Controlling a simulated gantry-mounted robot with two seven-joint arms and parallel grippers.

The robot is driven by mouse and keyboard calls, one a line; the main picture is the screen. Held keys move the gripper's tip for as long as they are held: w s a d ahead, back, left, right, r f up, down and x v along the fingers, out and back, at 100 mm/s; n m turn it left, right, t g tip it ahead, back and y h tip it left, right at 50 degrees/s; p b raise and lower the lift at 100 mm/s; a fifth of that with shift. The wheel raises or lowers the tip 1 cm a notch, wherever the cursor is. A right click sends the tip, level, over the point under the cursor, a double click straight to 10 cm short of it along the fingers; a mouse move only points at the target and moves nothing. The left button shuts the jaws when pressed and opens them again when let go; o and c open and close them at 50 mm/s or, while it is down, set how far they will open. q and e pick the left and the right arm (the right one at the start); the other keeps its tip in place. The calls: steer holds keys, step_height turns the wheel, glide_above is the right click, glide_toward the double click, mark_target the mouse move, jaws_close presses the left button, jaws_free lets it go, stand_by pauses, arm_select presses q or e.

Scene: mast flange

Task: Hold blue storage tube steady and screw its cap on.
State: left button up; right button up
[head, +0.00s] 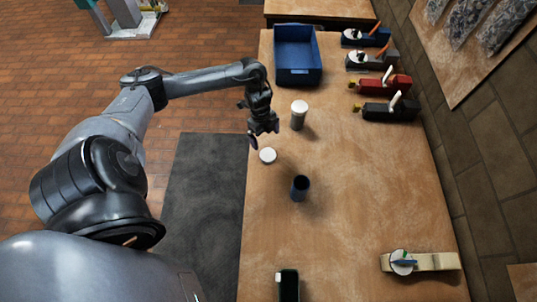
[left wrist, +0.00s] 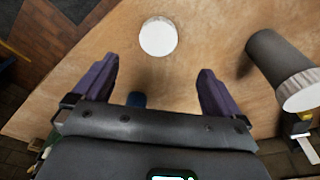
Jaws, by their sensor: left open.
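The blue storage tube (head: 300,188) stands upright and uncapped on the wooden table, its dark open mouth facing up. A small blue part of it (left wrist: 137,99) shows between the fingers in the left wrist view, the rest hidden by my gripper. A white round cap (head: 268,155) lies flat on the table near the left edge; it also shows in the left wrist view (left wrist: 158,37). My left gripper (head: 264,140) is open and empty, above the table just beyond the cap. My right gripper is not in view.
A grey tube with a white lid (head: 299,113) stands close to my left gripper. A blue bin (head: 298,57) is at the far end. Several hand planes (head: 385,84) line the right edge. A dark item (head: 288,285) and a wooden piece (head: 430,262) lie at the near end. The table's middle right is clear.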

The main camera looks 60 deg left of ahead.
arm_select(q)
glide_above(268, 155)
steer(key=a, duration=0.1)
steer(key=shift+w+a+f, duration=0.1)
steer(key=shift+a+f, duration=0.05)
steer(key=shift+f, duration=2.6)
steer(key=shift+f, duration=0.1)
steer(key=shift+d+f+b, duration=0.2)
steer(key=shift+f, duration=1.05)
steer(key=shift+d+f+b, duration=0.15)
steer(key=shift+d+f, duration=0.05)
steer(key=shift+f, duration=1)
steer(key=c, duration=1.1)
steer(key=shift+r, duration=0.15)
